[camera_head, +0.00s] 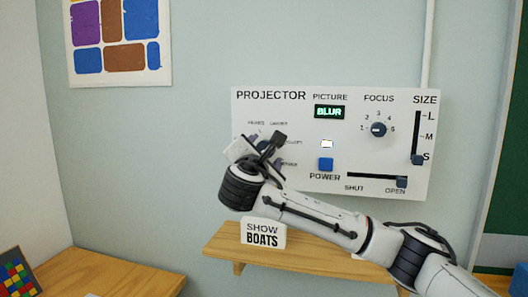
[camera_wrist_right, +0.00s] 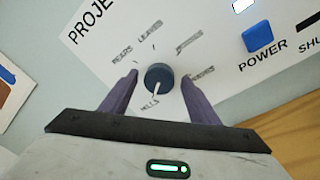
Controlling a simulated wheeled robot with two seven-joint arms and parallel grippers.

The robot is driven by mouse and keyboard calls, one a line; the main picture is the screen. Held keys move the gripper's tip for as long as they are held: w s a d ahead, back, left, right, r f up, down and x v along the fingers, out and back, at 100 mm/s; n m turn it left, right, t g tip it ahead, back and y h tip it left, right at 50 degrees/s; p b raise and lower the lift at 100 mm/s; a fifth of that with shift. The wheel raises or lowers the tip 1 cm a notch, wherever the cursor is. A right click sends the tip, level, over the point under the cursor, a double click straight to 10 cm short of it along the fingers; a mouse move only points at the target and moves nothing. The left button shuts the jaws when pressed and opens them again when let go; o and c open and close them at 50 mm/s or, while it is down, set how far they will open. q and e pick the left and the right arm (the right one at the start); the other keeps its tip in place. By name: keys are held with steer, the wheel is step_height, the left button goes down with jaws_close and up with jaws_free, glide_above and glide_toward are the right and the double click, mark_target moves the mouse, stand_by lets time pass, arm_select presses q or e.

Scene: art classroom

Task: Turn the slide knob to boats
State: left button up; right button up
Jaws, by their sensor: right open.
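The slide knob (camera_wrist_right: 159,79) is a round dark blue-grey dial on the white projector panel (camera_head: 350,150). In the right wrist view its white pointer line aims down and slightly left, at a label that looks like HILLS. Other labels around it are small and blurred; I cannot tell which reads boats. My right gripper (camera_wrist_right: 160,75) is open, with one purple-grey finger on each side of the knob; I cannot tell whether they touch it. In the head view my right gripper (camera_head: 268,145) and wrist cover most of the knob. My left gripper is not in view.
A SHOW BOATS card (camera_head: 263,233) stands on a wooden shelf (camera_head: 300,257) below the panel. To the right are a blue POWER button (camera_head: 326,164), a focus knob (camera_head: 379,129), a size slider (camera_head: 417,158) and a SHUT/OPEN slider (camera_head: 401,182). The screen (camera_head: 329,112) reads BLUR.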

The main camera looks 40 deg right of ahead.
steer(key=c, duration=1)
steer(key=shift+c, duration=0.2)
steer(key=shift+f, duration=0.15)
steer(key=m+h+b, duration=0.1)
steer(key=m+b, duration=0.5)
steer(key=m, duration=0.4)
steer(key=shift+w+a, duration=0.1)
steer(key=shift+b, duration=0.3)
